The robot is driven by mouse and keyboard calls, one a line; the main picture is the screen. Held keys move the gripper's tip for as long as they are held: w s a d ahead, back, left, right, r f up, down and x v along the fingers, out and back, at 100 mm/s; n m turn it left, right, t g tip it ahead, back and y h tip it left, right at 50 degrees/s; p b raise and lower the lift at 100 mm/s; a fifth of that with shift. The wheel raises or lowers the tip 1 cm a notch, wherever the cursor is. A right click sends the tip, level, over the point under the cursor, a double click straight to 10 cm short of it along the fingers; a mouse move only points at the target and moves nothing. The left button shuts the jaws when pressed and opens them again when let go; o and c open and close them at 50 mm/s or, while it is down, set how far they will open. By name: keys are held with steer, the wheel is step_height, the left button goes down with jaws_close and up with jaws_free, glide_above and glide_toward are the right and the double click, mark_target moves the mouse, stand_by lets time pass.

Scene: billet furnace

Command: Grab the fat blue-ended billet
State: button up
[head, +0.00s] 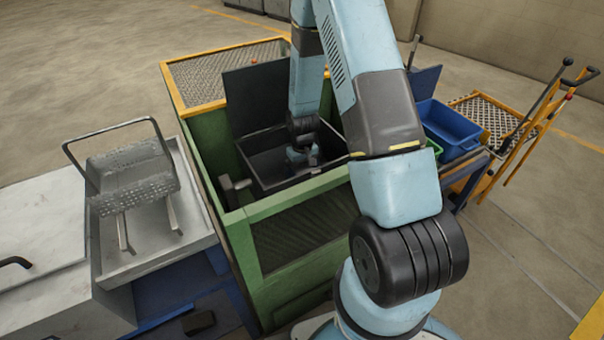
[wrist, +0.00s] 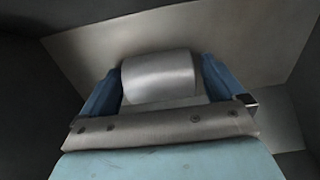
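In the wrist view a smooth grey metal cylinder (wrist: 160,75), apparently a billet, lies between the two blue fingers of my gripper (wrist: 160,85). The fingers stand apart, one close to each side of it. I cannot tell whether they press on it. Its ends are hidden, so no blue end marking shows. In the head view my arm reaches down into a dark open bin (head: 268,180) inside a green-walled stand (head: 300,240). My gripper is low in the bin there, its fingers and the billet not readable.
A dark upright panel (head: 250,100) stands behind the bin. To the left is a metal tray (head: 150,245) with a perforated rack (head: 130,180). To the right are a blue bin (head: 450,130) and a yellow trolley (head: 545,120). In the wrist view grey bin walls (wrist: 255,35) surround the fingers.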

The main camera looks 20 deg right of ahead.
jaws_close()
stand_by(0.8)
